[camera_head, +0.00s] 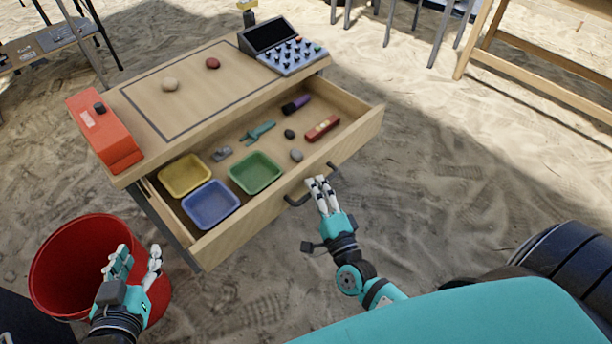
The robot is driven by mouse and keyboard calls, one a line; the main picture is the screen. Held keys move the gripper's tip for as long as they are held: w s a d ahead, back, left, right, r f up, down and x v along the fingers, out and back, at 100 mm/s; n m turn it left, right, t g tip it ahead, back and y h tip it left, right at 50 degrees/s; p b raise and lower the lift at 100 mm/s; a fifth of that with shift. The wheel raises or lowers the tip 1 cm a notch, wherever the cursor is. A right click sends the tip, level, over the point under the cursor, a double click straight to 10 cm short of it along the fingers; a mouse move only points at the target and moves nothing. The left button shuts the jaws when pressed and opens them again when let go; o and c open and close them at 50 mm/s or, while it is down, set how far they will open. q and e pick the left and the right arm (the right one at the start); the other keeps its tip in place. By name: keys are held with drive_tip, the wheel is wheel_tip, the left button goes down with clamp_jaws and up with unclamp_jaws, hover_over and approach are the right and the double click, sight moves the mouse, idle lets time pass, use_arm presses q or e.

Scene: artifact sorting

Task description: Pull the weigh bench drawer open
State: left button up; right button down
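The weigh bench (222,62) has its drawer (345,148) standing well open, with its inside in plain view. A dark bar handle (296,201) is on the drawer's front. My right gripper (320,186) is at the handle, its fingers over the middle of the bar. I cannot tell whether the fingers are closed around it. My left gripper (140,258) is spread open and empty, over the red bucket and left of the drawer's front corner.
The drawer holds yellow (184,175), blue (210,204) and green (255,173) trays, and several small items. A scale console (283,48) and an orange box (103,130) sit on the bench. A red bucket (75,262) stands at left. Sand right of the drawer is clear.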

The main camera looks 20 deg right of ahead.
use_arm(q)
drive_tip(key=shift+s+a+f+g, duration=0.15)
drive_tip(key=shift+s+f+g, duration=0.25)
drive_tip(key=shift+f, duration=0.1)
use_arm(e)
drive_tip(key=shift+s+d+f, duration=0.15)
drive_tip(key=shift+s+f, duration=0.05)
drive_tip(key=shift+s, duration=0.5)
drive_tip(key=c, duration=1.4)
unclamp_jaws()
drive_tip(key=shift+r, duration=0.1)
drive_tip(key=s, duration=0.4)
drive_tip(key=s+f, duration=0.1)
drive_tip(key=s, duration=0.3)
drive_tip(key=s+f, duration=0.1)
drive_tip(key=s, duration=0.2)
drive_tip(key=shift+s+a, duration=0.25)
drive_tip(key=shift+s, duration=0.15)
